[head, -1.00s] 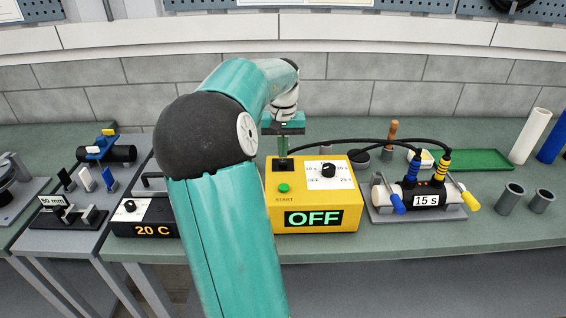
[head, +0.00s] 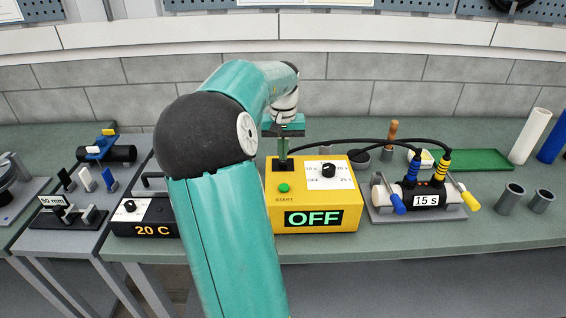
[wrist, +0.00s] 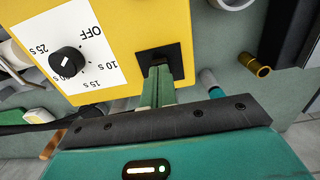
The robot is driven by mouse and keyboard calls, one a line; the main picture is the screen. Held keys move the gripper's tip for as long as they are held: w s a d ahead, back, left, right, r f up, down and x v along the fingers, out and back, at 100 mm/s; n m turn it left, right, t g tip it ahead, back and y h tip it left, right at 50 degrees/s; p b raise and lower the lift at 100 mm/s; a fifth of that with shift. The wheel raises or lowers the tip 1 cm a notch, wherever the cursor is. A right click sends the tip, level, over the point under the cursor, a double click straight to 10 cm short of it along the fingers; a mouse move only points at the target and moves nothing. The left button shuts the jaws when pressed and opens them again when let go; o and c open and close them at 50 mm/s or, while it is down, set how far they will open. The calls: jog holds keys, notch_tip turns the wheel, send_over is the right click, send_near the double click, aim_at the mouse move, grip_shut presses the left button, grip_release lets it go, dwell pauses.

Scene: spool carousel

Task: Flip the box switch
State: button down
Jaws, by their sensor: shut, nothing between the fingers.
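The yellow box (head: 312,212) stands on the bench with a lit display (head: 313,218) reading OFF. On its top are a white dial plate with a black knob (head: 328,170), a green START button (head: 284,188) and a black switch plate (head: 291,166) at the back left. The switch plate (wrist: 177,54) and the knob (wrist: 67,60) also show in the wrist view. My gripper (head: 283,158) points down at the switch plate, its fingers (wrist: 160,70) together and empty. The fingertips are over or at the plate; contact is unclear. They hide the switch lever, so its position cannot be told.
Black cables run from behind the box to a clamped cylinder (head: 426,187) marked 15 s at its right. A black unit (head: 146,215) showing 20 C stands left, partly behind my arm. Grey cups (head: 511,197) and a green tray (head: 482,160) are farther right.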

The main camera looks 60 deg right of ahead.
jog(key=shift+f, duration=0.65)
dwell(0.3)
jog(key=shift+r, duration=3.55)
jog(key=shift+s, duration=0.1)
